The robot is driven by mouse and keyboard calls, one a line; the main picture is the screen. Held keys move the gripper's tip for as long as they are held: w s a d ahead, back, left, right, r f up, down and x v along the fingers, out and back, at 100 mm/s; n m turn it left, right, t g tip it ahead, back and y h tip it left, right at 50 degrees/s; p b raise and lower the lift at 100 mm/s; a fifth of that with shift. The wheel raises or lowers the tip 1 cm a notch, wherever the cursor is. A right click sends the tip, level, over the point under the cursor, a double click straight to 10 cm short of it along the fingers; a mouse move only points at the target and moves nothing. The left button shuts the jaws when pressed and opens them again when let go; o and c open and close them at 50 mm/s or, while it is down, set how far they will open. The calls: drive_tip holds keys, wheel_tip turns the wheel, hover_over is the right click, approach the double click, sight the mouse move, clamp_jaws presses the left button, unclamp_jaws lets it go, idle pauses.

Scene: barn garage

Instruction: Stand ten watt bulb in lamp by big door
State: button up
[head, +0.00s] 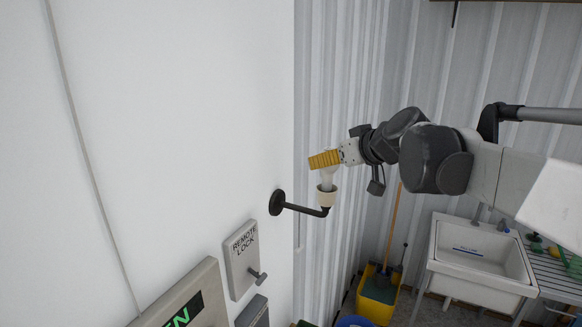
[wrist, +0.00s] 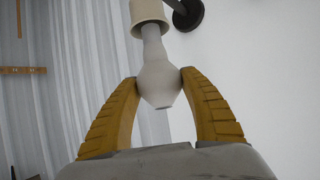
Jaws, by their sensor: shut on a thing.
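The white bulb (wrist: 158,82) is between the yellow fingers of my gripper (wrist: 159,80), which is shut on its wide round end. The bulb's narrow neck meets the mouth of the cream lamp socket (wrist: 148,12); how deep it sits inside is hidden. In the head view the lamp socket (head: 326,196) stands upright on a black arm from a round wall plate (head: 278,202). The bulb (head: 328,180) stands upright over it, with my gripper (head: 325,160) at its top, coming from the right.
A grey remote lock box (head: 243,258) with a lever is on the white wall below the lamp. A panel with a green display (head: 184,312) is at the lower left. A sink (head: 482,255) and a yellow bucket (head: 378,294) stand at the lower right.

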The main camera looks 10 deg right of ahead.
sight(328, 171)
drive_tip(key=shift+f, duration=1.35)
drive_tip(key=shift+f, duration=0.2)
drive_tip(key=o, duration=0.8)
drive_tip(key=shift+o, duration=0.2)
drive_tip(key=shift+r, duration=0.1)
